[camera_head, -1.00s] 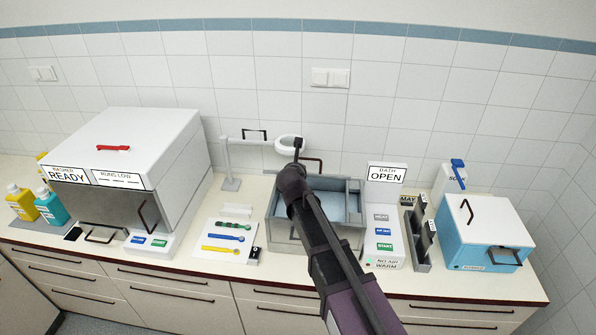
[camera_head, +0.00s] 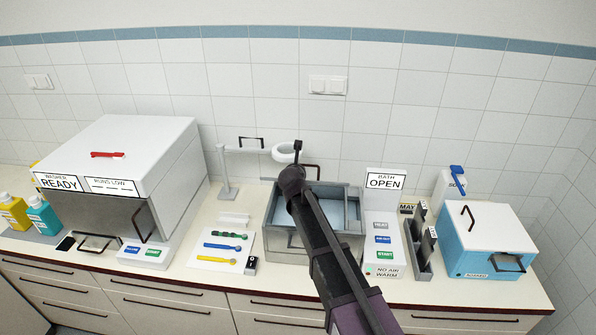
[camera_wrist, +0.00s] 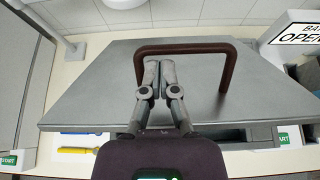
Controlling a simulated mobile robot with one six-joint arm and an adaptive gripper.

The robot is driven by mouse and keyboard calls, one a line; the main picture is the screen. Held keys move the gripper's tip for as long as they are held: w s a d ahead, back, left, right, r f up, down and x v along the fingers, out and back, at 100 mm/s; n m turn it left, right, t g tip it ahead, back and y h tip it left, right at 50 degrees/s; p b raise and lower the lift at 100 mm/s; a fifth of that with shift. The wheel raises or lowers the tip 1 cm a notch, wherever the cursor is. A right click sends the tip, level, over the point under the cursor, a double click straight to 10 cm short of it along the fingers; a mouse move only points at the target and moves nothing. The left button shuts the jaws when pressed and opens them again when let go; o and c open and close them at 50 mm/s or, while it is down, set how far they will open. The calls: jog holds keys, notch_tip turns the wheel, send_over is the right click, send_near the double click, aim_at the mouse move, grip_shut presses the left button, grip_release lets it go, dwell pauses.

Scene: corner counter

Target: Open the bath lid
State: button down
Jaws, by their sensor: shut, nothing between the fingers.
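The bath (camera_head: 357,226) is a grey rectangular basin in the middle of the counter, and its pale blue inside shows in the head view. Its sign (camera_head: 386,181) reads "BATH OPEN". The grey lid panel (camera_wrist: 90,95) fills the middle of the wrist view, with a dark brown bar handle (camera_wrist: 228,75) near its far edge. In the head view the handle (camera_head: 318,170) is at the back of the basin. My gripper (camera_wrist: 152,66) is shut and empty, its tips just below the handle's top bar; I cannot tell if they touch. In the head view my arm hides part of the bath.
A washer (camera_head: 130,145) stands at left, with bottles beside it. A mat with coloured tools (camera_head: 222,247) lies left of the bath. A white arm with a ring (camera_head: 285,151) is behind it. A button panel (camera_head: 382,240), dark rack (camera_head: 420,250) and blue box (camera_head: 487,240) stand right.

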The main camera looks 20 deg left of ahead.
jog(key=shift+w+r, duration=0.1)
jog(key=shift+w+a+r+p, duration=0.1)
jog(key=shift+w+r+p, duration=0.3)
jog(key=shift+p, duration=0.1)
jog(key=shift+w+r, duration=0.2)
jog(key=shift+w+a+r+p, duration=0.2)
jog(key=shift+w+r+p, duration=0.3)
jog(key=shift+w+p, duration=0.15)
jog(key=w+a+r+p, duration=0.2)
jog(key=w+r+p, duration=0.2)
jog(key=w, duration=0.6)
jog(key=shift+w+a+r+p, duration=0.3)
jog(key=shift+w+r+p, duration=0.05)
jog(key=shift+w+p, duration=0.05)
jog(key=shift+s, duration=0.1)
